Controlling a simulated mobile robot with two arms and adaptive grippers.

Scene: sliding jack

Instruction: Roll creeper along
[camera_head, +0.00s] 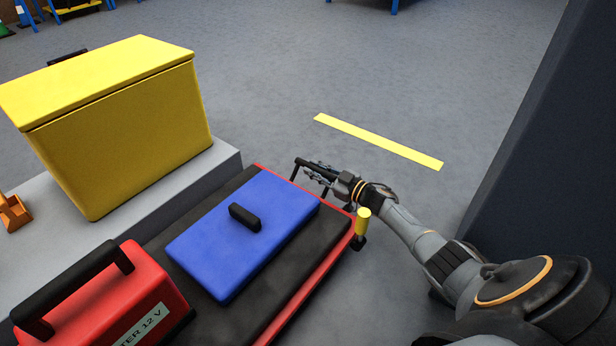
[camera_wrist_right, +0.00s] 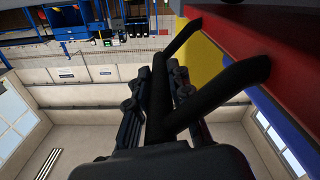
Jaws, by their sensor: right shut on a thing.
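The creeper (camera_head: 300,257) is a low black-topped board with red edges, lying diagonally at the bottom of the head view. A black handle (camera_head: 297,170) stands out from its far end. My right gripper (camera_head: 321,172) is shut on this handle. In the right wrist view, the fingers (camera_wrist_right: 160,95) close around the handle's bar, and its two arms (camera_wrist_right: 236,80) run up to the red end of the creeper (camera_wrist_right: 275,35). A blue slab with a black grip (camera_head: 240,235) and a red 12 V starter box (camera_head: 115,300) rest on the creeper. My left gripper is not in view.
A yellow chest (camera_head: 120,140) stands on a grey platform (camera_head: 222,158) close along the creeper's left side. A yellow strip (camera_head: 378,142) marks the open floor beyond the handle. A dark wall-like block (camera_head: 560,140) rises at right. A yellow-topped peg (camera_head: 363,222) sits at the creeper's corner.

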